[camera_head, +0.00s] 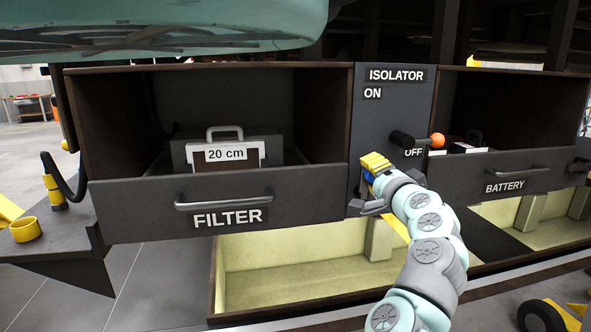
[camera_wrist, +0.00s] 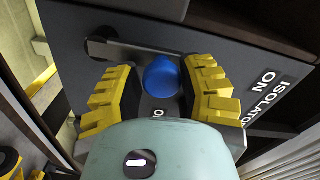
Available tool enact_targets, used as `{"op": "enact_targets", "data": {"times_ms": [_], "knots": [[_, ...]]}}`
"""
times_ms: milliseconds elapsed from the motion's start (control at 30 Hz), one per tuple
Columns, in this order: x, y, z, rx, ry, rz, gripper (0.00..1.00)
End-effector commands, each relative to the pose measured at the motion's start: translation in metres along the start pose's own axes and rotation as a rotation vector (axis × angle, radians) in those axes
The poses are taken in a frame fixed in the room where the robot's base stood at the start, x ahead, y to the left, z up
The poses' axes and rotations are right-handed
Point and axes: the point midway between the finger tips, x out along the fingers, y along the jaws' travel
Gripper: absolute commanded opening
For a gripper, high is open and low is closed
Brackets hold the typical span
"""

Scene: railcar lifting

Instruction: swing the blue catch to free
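The blue catch has a round blue knob (camera_wrist: 161,77), which sits between my gripper's yellow fingers in the wrist view. A dark bar runs from behind the knob to a rounded pivot end at the left on the grey panel. In the head view only a small patch of blue (camera_head: 367,176) shows beside the fingers. My gripper (camera_wrist: 164,80) is open around the knob; the right finger is close to it or touching, and a narrow gap shows at the left. It also shows in the head view (camera_head: 376,163), at the lower isolator panel. A label below the knob is mostly hidden.
The grey isolator panel (camera_head: 386,92) stands between the filter drawer (camera_head: 140,207) and the battery drawer (camera_head: 510,180). A black lever with an orange knob (camera_head: 437,140) points right, beside OFF. A case marked 20 cm (camera_head: 226,154) sits in the filter drawer.

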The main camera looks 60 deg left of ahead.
Motion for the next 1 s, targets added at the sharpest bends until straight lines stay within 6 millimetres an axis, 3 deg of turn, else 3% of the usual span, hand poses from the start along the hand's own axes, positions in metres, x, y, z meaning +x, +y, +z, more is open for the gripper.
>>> {"op": "enact_targets", "data": {"times_ms": [200, 633, 1000], "knots": [[0.000, -0.001, -0.001, 0.001, 0.001, -0.003, 0.61], [-0.006, -0.002, 0.000, 0.003, 0.002, -0.006, 0.61], [-0.045, -0.001, 0.002, 0.003, -0.002, -0.005, 0.61]]}}
